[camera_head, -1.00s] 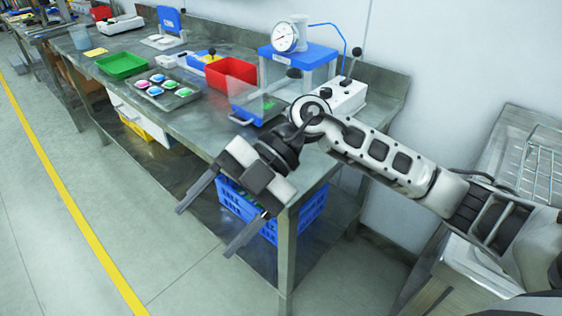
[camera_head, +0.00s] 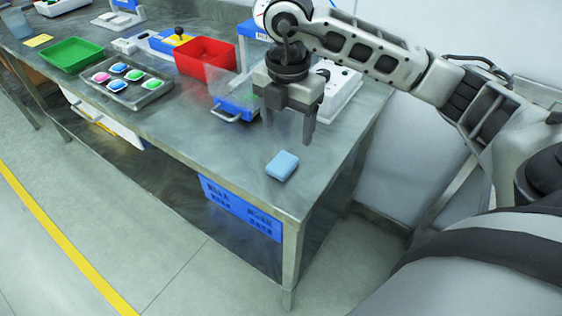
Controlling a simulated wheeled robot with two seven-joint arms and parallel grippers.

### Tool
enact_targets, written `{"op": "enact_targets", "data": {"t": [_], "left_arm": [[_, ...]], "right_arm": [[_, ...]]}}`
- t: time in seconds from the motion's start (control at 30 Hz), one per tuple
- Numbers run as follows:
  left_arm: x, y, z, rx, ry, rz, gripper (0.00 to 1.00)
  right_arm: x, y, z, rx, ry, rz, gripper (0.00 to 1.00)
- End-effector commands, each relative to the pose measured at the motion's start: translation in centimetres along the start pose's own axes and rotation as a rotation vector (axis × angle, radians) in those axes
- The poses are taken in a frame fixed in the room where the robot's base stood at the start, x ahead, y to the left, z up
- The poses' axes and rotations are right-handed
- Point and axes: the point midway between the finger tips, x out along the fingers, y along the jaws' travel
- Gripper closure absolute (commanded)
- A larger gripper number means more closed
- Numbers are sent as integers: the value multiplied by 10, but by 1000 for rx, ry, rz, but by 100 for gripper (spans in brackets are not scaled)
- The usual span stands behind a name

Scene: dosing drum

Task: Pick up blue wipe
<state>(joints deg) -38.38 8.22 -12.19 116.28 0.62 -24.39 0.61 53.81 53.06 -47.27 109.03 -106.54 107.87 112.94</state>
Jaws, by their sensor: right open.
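A light blue wipe (camera_head: 282,166), a small folded block, lies flat on the steel table (camera_head: 190,140) near its front right corner. My right gripper (camera_head: 289,132) points down over the table, just behind the wipe in the picture. Its jaws are open and empty, and it does not touch the wipe. My left gripper is not in view.
Left of my right gripper stands a blue-framed device with a clear cover and handle (camera_head: 236,100). Further left are a red bin (camera_head: 205,60), a metal tray of colored pods (camera_head: 150,97) and a green tray (camera_head: 70,54). A blue crate (camera_head: 240,208) sits under the table.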

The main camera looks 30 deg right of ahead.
Motion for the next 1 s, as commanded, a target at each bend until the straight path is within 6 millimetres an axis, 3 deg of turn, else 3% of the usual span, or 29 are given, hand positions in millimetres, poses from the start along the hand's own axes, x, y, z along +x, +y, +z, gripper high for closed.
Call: {"op": "enact_targets", "data": {"t": [0.1,0.37,0.7,1.0], "left_arm": [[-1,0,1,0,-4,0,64],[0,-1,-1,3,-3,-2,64],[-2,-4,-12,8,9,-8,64],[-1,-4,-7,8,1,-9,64]], "right_arm": [[22,-1,0,1,2,-5,31],[42,0,-1,-1,2,-1,31],[86,4,-7,0,3,-2,31],[91,4,-7,-1,1,1,34]]}}
